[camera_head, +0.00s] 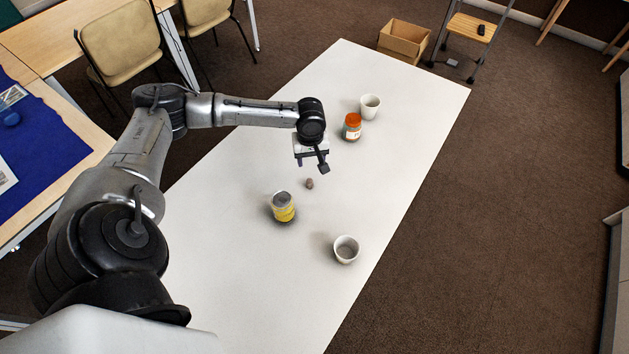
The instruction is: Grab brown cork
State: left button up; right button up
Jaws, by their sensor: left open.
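The brown cork (309,184) is a small brownish piece on the white table, near its middle. My left gripper (312,167) is just behind the cork in the picture, with its fingers pointing down. It is open and nothing shows between its fingers. From this view I cannot tell how high it is above the table. My right gripper is not in the view.
A yellow-labelled can (283,207) stands left of and nearer than the cork. A white cup (346,249) stands nearer, to the right. A jar with an orange lid (352,127) and another white cup (370,106) stand farther back. The white table (230,270) is otherwise clear.

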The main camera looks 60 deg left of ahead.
pick_arm(q)
jog(key=b, duration=0.1)
send_over(309, 180)
jog(key=f, duration=0.6)
jog(key=shift+w+d, duration=0.1)
jog(key=shift+d, duration=0.2)
jog(key=shift+f, duration=0.7)
jog(key=shift+a+f+b, duration=0.2)
jog(key=shift+f+b, duration=1.05)
jog(key=shift+f, duration=1.35)
jog(key=shift+c, duration=0.4)
jog(key=c, duration=0.5)
grip_shut()
